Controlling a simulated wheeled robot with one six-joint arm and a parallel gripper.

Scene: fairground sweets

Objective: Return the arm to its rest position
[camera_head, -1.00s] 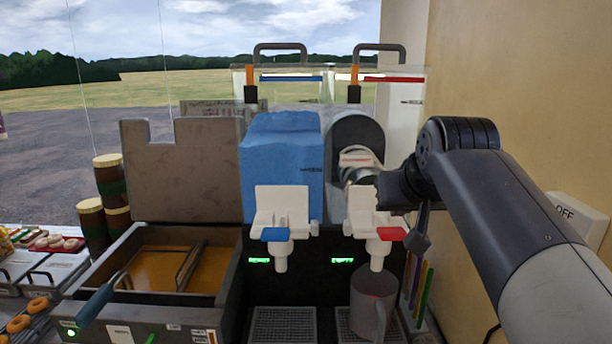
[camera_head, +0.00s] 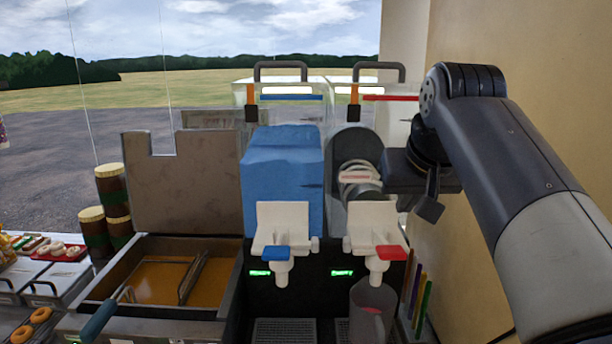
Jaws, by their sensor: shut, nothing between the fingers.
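My arm (camera_head: 500,155) reaches in from the right edge and bends at an elbow near the top right. My gripper (camera_head: 428,208) hangs below the elbow, to the right of the slush machine's red tap (camera_head: 391,253). It is dark, small in the picture and shut, with nothing held. It appears clear of the machine and the tap, though the depth is hard to judge.
A grey jug (camera_head: 372,308) stands under the red tap. A blue tank (camera_head: 283,180) with a blue tap is on the left. Coloured straws (camera_head: 416,295) stand by the right wall (camera_head: 540,80). A fryer (camera_head: 150,285) is at left.

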